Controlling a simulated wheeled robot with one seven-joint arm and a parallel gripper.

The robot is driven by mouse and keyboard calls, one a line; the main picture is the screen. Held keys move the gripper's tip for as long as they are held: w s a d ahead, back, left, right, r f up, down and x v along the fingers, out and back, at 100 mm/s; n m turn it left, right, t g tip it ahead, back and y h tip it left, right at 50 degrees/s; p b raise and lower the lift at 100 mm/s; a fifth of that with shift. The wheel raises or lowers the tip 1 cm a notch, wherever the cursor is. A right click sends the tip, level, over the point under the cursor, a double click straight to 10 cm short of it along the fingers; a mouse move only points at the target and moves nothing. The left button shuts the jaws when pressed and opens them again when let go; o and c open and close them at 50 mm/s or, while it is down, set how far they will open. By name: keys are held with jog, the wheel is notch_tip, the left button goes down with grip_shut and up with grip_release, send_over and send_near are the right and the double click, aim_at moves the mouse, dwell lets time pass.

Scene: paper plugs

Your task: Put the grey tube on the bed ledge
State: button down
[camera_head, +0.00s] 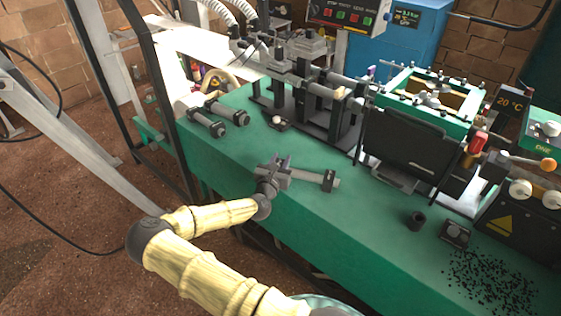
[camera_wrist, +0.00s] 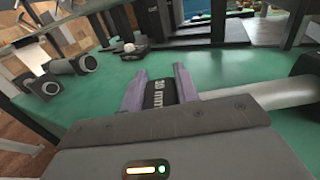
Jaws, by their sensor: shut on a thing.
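My gripper (camera_head: 283,163) is shut on the grey tube (camera_head: 306,175) near the left edge of the green bed (camera_head: 270,218). The tube lies level and points right, with a dark collar at its far end. In the wrist view the two purple-grey fingers (camera_wrist: 160,88) close around a black band marked in mm, and the grey tube (camera_wrist: 272,96) runs off to the right. The gripper body hides part of it. I cannot tell whether the tube touches the green surface. Which strip is the ledge is not marked.
Two similar grey pieces with black ends (camera_head: 207,124) lie at the bed's far left. Black frames (camera_head: 325,105) and a dark panel (camera_head: 405,145) stand behind. A small black cup (camera_head: 417,220) and black granules (camera_head: 490,283) are at the right.

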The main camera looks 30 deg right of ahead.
jog(key=shift+f, duration=0.15)
jog(key=c, duration=1)
grip_release()
jog(key=shift+c, duration=0.2)
jog(key=shift+s+a, duration=0.2)
jog(key=shift+a, duration=0.05)
jog(key=b+v, duration=0.1)
jog(key=v, duration=1)
jog(key=shift+s+a, duration=0.15)
jog(key=shift+s, duration=0.05)
